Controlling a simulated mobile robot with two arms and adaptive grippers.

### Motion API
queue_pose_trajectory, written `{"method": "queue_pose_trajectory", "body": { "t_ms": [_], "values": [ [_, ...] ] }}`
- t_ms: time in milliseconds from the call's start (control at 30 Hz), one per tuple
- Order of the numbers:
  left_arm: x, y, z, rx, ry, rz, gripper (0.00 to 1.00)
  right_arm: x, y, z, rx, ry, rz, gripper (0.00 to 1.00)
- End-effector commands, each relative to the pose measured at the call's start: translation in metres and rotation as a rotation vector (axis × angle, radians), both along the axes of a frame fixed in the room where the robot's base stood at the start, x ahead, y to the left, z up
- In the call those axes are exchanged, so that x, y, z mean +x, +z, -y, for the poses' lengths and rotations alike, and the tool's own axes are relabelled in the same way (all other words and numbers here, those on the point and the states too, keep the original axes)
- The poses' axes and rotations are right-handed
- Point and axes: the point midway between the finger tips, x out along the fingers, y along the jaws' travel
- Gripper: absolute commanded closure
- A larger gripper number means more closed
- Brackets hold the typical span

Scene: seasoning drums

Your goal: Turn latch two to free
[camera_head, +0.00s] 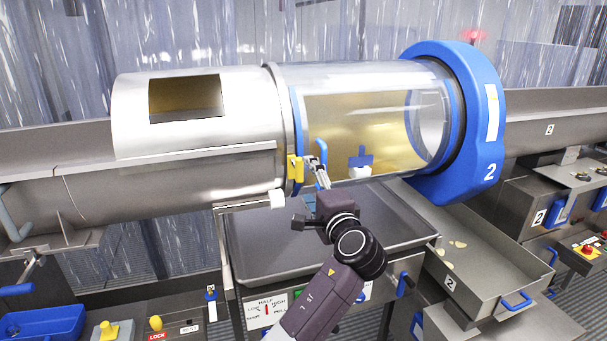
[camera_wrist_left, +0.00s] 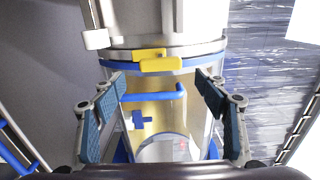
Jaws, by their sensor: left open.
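The drum marked 2 (camera_head: 488,171) has a metal left section, a clear middle with a blue edge ring, and a blue right end. A yellow latch (camera_head: 295,169) sits at the joint between the metal section and the clear section. In the left wrist view the yellow latch (camera_wrist_left: 160,65) lies across the seam, ahead of and between the fingers. My left gripper (camera_head: 316,166) is just right of the latch, beside the clear section. My right gripper is not in view.
A blue bar handle (camera_wrist_left: 155,94) on the clear section lies between my fingers in the wrist view. A grey tray (camera_head: 265,262) is below the drum. A chute (camera_head: 490,290) with several pale chips is at the right. A blue bin (camera_head: 45,322) is at lower left.

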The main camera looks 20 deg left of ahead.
Motion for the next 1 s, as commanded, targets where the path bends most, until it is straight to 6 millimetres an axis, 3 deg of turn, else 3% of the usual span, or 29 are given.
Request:
{"method": "queue_pose_trajectory", "body": {
  "t_ms": [100, 300, 767, 867, 967, 1000],
  "values": [
    [-0.02, -0.001, 0.015, -0.001, -0.003, -0.002, 0.33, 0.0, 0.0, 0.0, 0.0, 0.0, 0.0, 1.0],
    [-0.04, -0.001, 0.028, 0.0, -0.002, -0.001, 0.33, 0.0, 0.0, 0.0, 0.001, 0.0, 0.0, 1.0],
    [-0.043, -0.008, 0.03, 0.0, -0.005, -0.011, 0.33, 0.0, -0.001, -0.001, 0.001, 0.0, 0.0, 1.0],
    [-0.036, -0.039, 0.032, -0.012, -0.026, -0.05, 0.33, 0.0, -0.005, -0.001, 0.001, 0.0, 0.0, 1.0],
    [-0.027, -0.099, 0.035, -0.041, -0.068, -0.125, 0.33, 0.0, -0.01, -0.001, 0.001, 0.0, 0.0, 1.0],
    [-0.025, -0.129, 0.035, -0.058, -0.086, -0.161, 0.33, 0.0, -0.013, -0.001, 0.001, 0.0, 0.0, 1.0]
  ]
}}
